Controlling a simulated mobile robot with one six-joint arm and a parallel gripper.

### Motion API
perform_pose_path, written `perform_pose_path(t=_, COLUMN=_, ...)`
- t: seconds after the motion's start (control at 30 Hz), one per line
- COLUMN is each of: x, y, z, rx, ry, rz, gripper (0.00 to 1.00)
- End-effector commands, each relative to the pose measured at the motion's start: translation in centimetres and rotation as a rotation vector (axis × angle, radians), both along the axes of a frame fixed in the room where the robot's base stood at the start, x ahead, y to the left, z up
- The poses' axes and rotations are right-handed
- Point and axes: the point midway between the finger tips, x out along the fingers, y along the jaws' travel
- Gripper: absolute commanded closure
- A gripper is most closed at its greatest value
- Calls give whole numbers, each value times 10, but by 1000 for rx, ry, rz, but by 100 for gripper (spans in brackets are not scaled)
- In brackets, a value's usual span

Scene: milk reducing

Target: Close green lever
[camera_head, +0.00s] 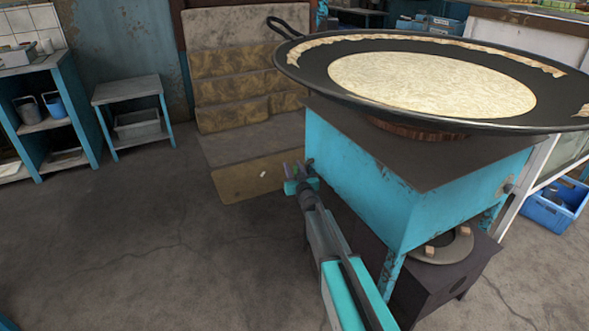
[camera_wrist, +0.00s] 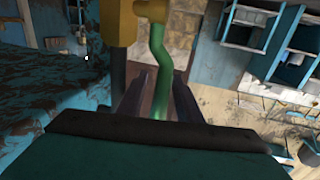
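The green lever (camera_wrist: 159,65) shows in the wrist view as a bent green rod. Its upper end meets a yellow valve fitting (camera_wrist: 120,22) on a pipe. My gripper (camera_wrist: 160,80) has one dark finger on each side of the lever, and the lever's lower part runs down between them. The fingers look apart, with a gap beside the rod; any contact is hard to tell. In the head view my gripper (camera_head: 294,170) is small, beside the left side of the turquoise stove (camera_head: 375,180). The lever cannot be made out there.
A wide black pan (camera_head: 310,70) with a pale flat layer sits on the stove. Padded brown steps (camera_head: 222,65) stand behind my gripper. A turquoise shelf (camera_head: 75,90) and small table (camera_head: 128,90) are at the left. The floor at left is clear.

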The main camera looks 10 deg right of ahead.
Motion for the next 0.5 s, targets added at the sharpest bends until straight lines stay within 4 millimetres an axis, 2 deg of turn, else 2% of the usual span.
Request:
perform_pose_path(t=0.37, x=3, y=1, z=0, rx=0, ry=0, rz=0, gripper=68)
perform_pose_path(t=0.4, x=3, y=1, z=0, rx=0, ry=0, rz=0, gripper=70)
perform_pose_path(t=0.5, x=3, y=1, z=0, rx=0, ry=0, rz=0, gripper=87)
